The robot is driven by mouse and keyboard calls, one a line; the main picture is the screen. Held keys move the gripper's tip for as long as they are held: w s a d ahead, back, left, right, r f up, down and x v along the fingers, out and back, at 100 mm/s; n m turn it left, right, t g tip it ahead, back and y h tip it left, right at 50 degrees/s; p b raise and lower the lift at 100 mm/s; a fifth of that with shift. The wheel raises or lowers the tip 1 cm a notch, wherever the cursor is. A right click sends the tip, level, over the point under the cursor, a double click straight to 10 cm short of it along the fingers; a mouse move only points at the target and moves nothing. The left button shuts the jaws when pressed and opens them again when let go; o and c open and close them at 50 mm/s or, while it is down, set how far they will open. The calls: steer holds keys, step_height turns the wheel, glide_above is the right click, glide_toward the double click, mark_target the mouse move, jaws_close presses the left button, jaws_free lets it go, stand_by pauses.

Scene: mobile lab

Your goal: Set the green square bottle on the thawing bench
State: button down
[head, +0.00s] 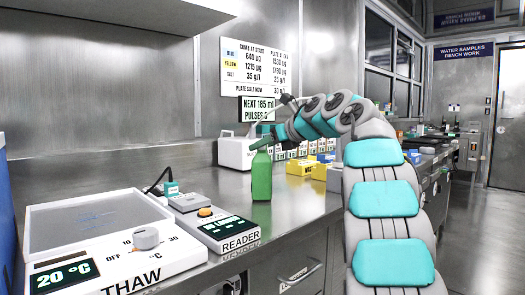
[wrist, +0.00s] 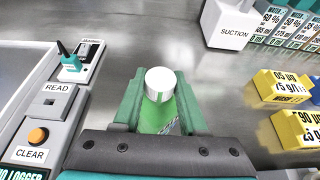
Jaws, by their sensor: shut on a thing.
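The green square bottle (head: 262,178) is upright at the bench's front part, right of the reader. My gripper (head: 264,142) is shut on it near its top. In the wrist view the bottle (wrist: 160,115) shows its white cap between the two green fingers. I cannot tell whether its base touches the steel top. The unit labelled THAW (head: 168,258) is at the front left, with a flat pale plate, a knob and a display reading 20 °C. At the wrist view's left edge, part of a pale unit shows.
The reader (head: 222,228) stands between the THAW unit and the bottle. A white suction box (head: 235,152) and yellow boxes (head: 300,166) stand behind and to the right. In the wrist view, bare steel (wrist: 150,45) lies beyond the bottle.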

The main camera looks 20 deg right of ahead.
steer(key=shift+f, duration=0.1)
steer(key=shift+f, duration=0.1)
steer(key=shift+c, duration=2.2)
jaws_free()
steer(key=shift+f, duration=0.1)
steer(key=shift+r, duration=0.3)
steer(key=v, duration=1.2)
